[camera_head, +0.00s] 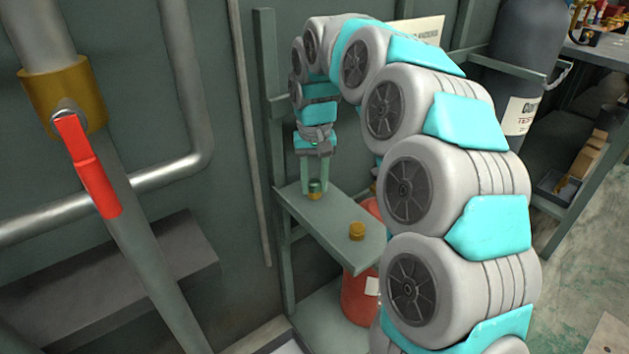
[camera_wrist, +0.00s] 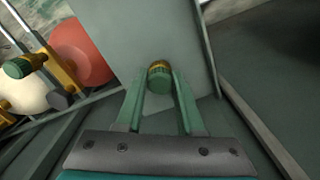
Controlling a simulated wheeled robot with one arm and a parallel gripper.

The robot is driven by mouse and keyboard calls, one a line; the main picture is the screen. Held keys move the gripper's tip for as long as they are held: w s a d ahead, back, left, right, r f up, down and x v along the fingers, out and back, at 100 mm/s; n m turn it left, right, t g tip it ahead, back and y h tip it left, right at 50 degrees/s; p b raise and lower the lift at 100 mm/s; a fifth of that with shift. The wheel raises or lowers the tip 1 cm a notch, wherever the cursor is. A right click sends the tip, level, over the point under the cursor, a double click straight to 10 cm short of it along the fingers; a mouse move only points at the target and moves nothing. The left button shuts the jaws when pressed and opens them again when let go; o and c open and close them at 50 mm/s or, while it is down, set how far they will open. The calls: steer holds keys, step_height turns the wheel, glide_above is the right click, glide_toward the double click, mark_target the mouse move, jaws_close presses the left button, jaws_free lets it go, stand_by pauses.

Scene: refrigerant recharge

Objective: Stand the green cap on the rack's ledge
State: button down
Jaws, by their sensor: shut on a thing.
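My gripper (camera_head: 315,183) points down over the rack's ledge (camera_head: 331,226), at its far left part. It is shut on the green cap (camera_head: 315,187), which has a brass-coloured lower end. In the wrist view the green cap (camera_wrist: 160,80) sits between the two fingertips (camera_wrist: 160,84), with its brass end pointing away from my gripper. The cap looks upright. Its brass end is at or just above the ledge (camera_wrist: 135,35); I cannot tell whether it touches.
A red cylinder (camera_head: 358,298) is below the ledge. In the wrist view a green knob (camera_wrist: 18,67) on a brass valve is beside the red cylinder (camera_wrist: 82,50). A red-handled pipe valve (camera_head: 88,170) is at left.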

mark_target(315, 181)
steer(key=shift+f, duration=0.2)
steer(key=c, duration=0.5)
jaws_free()
step_height(315, 181, up, 12)
steer(key=shift+r, duration=0.15)
stand_by(0.3)
steer(key=shift+m+g, duration=0.5)
steer(key=shift+g, duration=0.4)
steer(key=s+d+f, duration=0.4)
steer(key=s+f, duration=0.1)
steer(key=s, duration=0.7)
steer(key=s+d+f, duration=0.4)
steer(key=s+f, duration=0.2)
steer(key=s, duration=0.7)
steer(key=s+d+f, duration=0.4)
steer(key=s+f, duration=0.2)
steer(key=s, duration=0.7)
